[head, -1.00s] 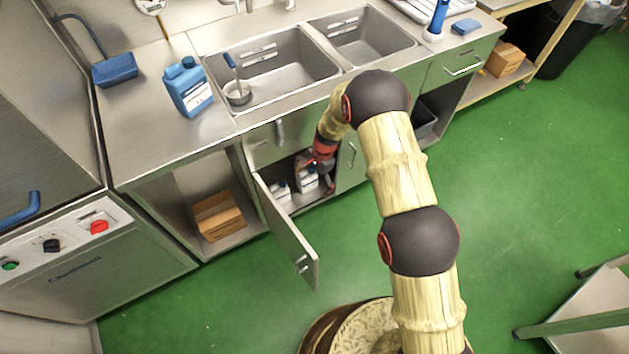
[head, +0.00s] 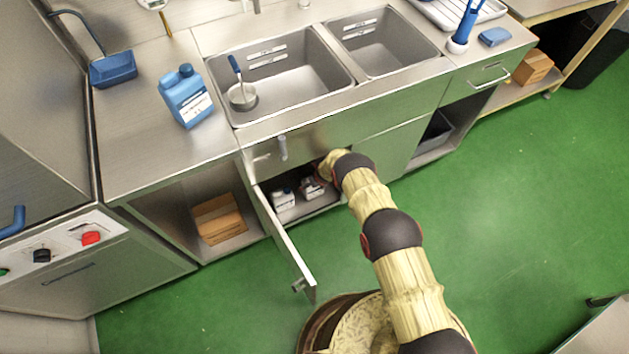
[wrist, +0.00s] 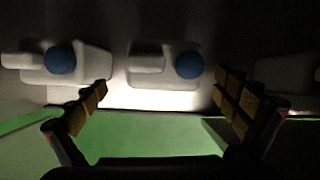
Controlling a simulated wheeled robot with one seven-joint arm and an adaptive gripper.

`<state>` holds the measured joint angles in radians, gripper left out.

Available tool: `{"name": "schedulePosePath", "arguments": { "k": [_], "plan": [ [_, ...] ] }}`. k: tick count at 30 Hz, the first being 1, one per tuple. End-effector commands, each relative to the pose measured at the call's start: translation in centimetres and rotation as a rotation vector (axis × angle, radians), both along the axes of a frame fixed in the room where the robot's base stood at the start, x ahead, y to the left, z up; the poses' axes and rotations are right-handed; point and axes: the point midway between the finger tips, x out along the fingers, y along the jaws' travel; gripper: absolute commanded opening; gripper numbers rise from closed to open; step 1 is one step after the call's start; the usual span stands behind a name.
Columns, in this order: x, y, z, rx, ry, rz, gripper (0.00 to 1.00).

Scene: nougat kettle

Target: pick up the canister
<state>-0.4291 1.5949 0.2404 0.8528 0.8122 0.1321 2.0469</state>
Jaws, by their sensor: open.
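White canisters with blue caps are inside the open cabinet under the sink. In the head view, one canister (head: 284,199) stands near the door and another canister (head: 312,188) is to its right, by my arm. In the wrist view, a middle canister (wrist: 150,66) lies ahead between the fingers of my gripper (wrist: 161,88). A left canister (wrist: 85,63) and a dim right canister (wrist: 285,72) flank it. My gripper is open and empty, with no visible contact. It is mostly hidden inside the cabinet in the head view.
The cabinet door (head: 286,246) hangs open to the left of my arm. The counter edge and sinks (head: 290,82) are above. A blue jug (head: 186,97) stands on the counter. A cardboard box (head: 219,219) sits in the left bay. The green floor (head: 520,200) is clear on the right.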

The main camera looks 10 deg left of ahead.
Motion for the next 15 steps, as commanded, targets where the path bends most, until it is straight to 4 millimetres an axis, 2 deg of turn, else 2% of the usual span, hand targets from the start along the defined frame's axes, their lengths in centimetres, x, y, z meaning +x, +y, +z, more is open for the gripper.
{"name": "schedulePosePath", "arguments": {
  "k": [4,10,15],
  "plan": [
    [0.6,0.1,-0.8,0.022,-0.006,-0.079,1.0],
    [1.1,0.5,-2.7,0.024,-0.005,-0.086,1.0],
    [1.4,0.7,-3.1,0.024,-0.007,-0.087,1.0]
  ]
}}
